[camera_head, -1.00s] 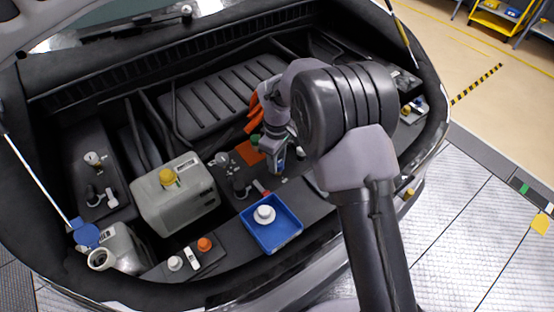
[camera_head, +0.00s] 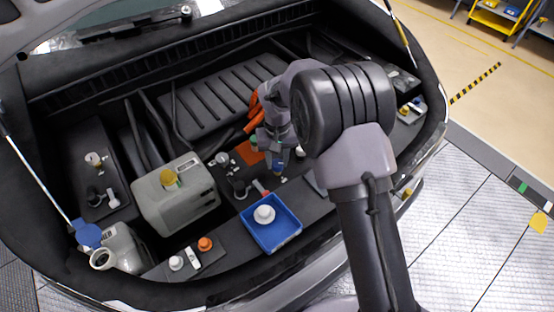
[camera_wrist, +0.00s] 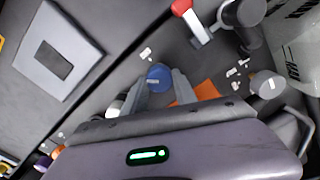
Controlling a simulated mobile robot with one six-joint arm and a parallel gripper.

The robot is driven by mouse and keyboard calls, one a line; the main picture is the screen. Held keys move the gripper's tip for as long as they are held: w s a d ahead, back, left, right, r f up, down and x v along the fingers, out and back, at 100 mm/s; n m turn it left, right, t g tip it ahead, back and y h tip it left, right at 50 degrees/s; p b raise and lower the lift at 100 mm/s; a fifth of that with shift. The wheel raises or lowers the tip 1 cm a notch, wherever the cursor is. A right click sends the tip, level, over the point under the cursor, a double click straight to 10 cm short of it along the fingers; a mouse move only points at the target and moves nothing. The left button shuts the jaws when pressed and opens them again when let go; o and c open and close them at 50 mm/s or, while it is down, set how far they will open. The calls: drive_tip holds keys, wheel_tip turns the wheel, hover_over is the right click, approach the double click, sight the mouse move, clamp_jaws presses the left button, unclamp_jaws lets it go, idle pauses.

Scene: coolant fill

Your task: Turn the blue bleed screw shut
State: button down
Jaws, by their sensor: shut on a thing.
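The blue bleed screw (camera_wrist: 158,73) is a small round blue cap with a pale mark on top, in the middle of the wrist view. My gripper (camera_wrist: 161,84) has one finger on each side of the screw and is shut on it. The lower part of the screw is hidden by the fingers.
A blue tray (camera_head: 289,238) holding a white cap (camera_head: 264,214) stands in front of my gripper. A red-ended lever (camera_wrist: 182,7) and a dark fitting (camera_wrist: 244,12) are close by. An orange patch (camera_head: 249,152) lies behind. The grey tank (camera_head: 178,205) with a yellow cap is to the left.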

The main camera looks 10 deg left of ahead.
sight(279, 162)
drive_tip(key=m, duration=0.4)
drive_tip(key=shift+m, duration=0.3)
drive_tip(key=m+b, duration=0.1)
drive_tip(key=m, duration=0.3)
drive_tip(key=shift+d+m, duration=0.1)
drive_tip(key=shift+m, duration=0.5)
drive_tip(key=c, duration=1)
unclamp_jaws()
wheel_tip(279, 162, up, 18)
drive_tip(key=p, duration=0.5)
drive_tip(key=shift+f, duration=0.25)
drive_tip(key=shift+d+r, duration=0.1)
